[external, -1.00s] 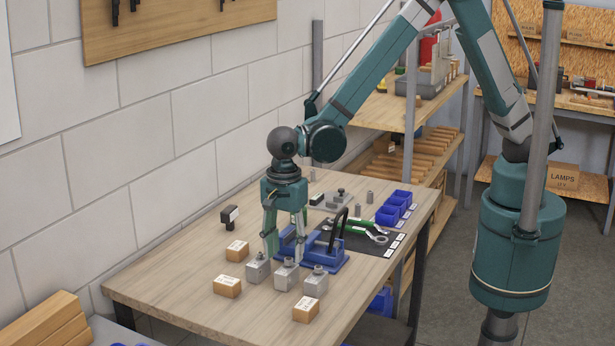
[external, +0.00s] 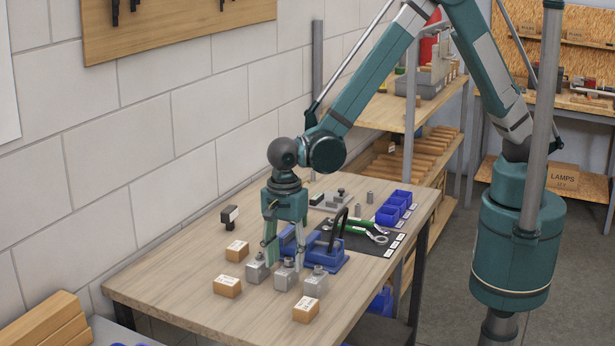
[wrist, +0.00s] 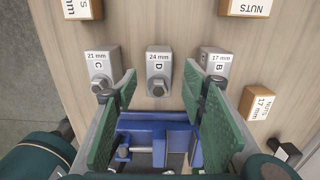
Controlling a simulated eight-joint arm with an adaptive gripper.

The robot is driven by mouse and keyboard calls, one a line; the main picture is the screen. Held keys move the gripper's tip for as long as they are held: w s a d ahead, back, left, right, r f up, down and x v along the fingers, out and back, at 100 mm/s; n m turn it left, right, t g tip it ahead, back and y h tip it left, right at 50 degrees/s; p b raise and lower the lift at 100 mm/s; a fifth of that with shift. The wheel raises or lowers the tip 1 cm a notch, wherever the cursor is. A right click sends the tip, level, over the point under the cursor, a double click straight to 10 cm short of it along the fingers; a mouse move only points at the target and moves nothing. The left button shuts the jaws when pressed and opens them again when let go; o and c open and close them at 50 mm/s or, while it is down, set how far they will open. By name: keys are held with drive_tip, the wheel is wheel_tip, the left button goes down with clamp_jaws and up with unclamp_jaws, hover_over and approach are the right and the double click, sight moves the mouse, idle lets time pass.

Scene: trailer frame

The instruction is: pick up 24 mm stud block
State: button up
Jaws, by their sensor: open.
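The 24 mm stud block (wrist: 158,66), marked D, is a grey block with a metal stud on it. In the wrist view it lies between a 21 mm block (wrist: 101,65) and a 17 mm block (wrist: 215,66). In the external view it is the middle grey block (external: 286,275) of the row, upright on the bench. My gripper (wrist: 160,84) is open and empty, its green fingers spread to either side of the stud's line. In the external view my gripper (external: 285,262) is low over the row, fingertips close to the middle block. Contact cannot be told.
A blue clamp fixture (external: 328,261) with a black handle stands right behind the blocks. Wooden nut boxes (external: 227,286) sit around the row, one at the front (external: 306,309). Blue bins (external: 393,210) stand farther back. The bench's left front (external: 165,290) is clear.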

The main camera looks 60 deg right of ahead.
sight(286, 267)
drive_tip(key=shift+s+f, duration=0.1)
drive_tip(key=shift+f, duration=2.4)
drive_tip(key=c, duration=1.3)
drive_tip(key=shift+r, duration=0.15)
drive_tip(key=shift+r, duration=4.9)
